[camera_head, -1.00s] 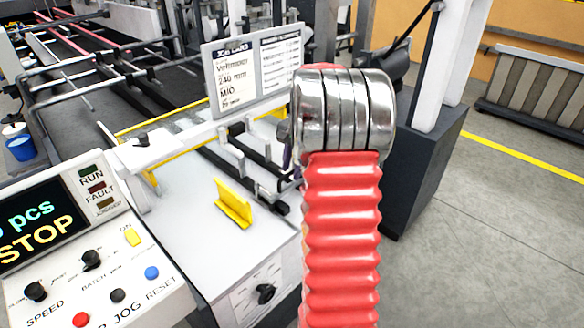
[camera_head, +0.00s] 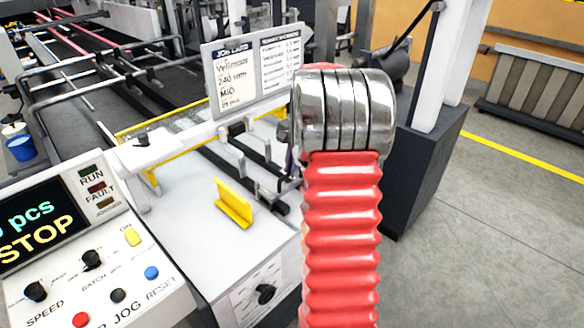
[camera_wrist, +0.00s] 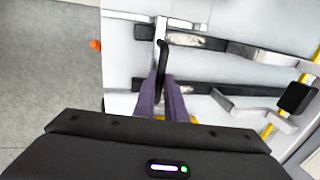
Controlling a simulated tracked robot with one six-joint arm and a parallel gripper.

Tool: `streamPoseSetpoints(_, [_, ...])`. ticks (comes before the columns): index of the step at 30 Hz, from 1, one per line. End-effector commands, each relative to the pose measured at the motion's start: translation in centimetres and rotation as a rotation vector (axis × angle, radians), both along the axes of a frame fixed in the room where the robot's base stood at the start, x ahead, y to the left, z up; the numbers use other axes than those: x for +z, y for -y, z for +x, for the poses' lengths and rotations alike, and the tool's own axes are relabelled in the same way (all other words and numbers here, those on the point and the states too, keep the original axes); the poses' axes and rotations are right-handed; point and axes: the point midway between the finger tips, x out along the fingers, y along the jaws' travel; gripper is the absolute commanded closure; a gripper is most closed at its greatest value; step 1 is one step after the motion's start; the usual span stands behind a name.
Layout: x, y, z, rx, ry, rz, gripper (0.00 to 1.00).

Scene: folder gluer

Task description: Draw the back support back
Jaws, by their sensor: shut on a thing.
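The back support looks to be the thin metal upright with a black handle (camera_wrist: 161,47) at the centre of the wrist view, by two dark rails. My gripper (camera_wrist: 162,84) has its purple fingers close together around the lower part of this piece, shut on it. The exact contact is partly hidden between the fingers. In the head view my red arm covers most of the gripper; only a sliver of purple (camera_head: 290,162) shows beside the rails.
A yellow bracket (camera_head: 233,203) stands on the white bed left of the arm. A job card (camera_head: 254,70) stands behind. The control panel (camera_head: 90,255) is at lower left. A dark pedestal (camera_head: 425,170) stands right of the arm, with open floor beyond.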

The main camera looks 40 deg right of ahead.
Motion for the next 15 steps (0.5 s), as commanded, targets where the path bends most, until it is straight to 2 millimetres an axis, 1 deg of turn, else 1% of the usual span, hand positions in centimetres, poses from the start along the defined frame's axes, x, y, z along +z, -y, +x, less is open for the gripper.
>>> streamPoseSetpoints(5, [0.1, 0.1, -1.1, -0.002, 0.0, 0.0, 1.0])
streamPoseSetpoints(8, [0.1, 0.2, -2.5, -0.003, 0.0, 0.001, 1.0])
streamPoseSetpoints(15, [0.2, 0.4, -7.3, -0.004, 0.0, -0.001, 1.0])
